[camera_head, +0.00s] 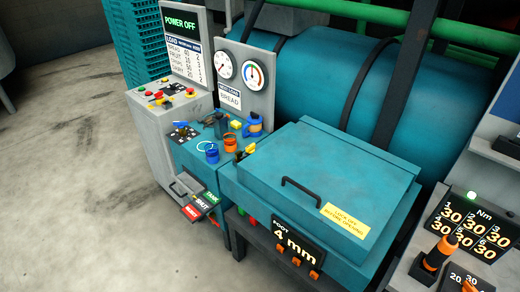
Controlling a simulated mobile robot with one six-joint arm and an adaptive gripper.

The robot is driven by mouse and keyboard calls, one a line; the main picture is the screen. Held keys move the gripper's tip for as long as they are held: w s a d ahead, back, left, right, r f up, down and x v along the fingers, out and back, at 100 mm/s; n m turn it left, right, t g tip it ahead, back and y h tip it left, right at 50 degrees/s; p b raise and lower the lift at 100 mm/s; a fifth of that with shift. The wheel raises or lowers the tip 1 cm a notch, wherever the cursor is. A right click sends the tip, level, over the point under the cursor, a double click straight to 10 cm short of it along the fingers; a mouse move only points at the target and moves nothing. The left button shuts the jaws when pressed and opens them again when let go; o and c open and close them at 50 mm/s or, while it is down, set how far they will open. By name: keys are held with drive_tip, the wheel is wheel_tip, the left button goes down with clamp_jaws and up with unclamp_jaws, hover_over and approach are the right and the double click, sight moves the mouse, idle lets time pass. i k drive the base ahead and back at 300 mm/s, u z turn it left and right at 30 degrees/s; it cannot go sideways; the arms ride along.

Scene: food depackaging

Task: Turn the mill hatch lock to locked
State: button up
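The mill hatch (330,170) is a large closed teal lid at the middle right. It has a black bar handle (300,190) and a yellow label (345,220) that seems to read "lock off before opening". A small yellow and black part (245,152) sits at the hatch's left corner; it looks like the lock, but I cannot tell which position it is in. My gripper is not in view.
A "4 mm" display (293,247) is below. The floor (70,150) at left is clear.

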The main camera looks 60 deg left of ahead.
sight(249, 150)
drive_tip(key=z, duration=0.1)
drive_tip(key=k, duration=1.2)
drive_tip(key=u, duration=1.95)
drive_tip(key=i, duration=0.75)
drive_tip(key=z, duration=0.15)
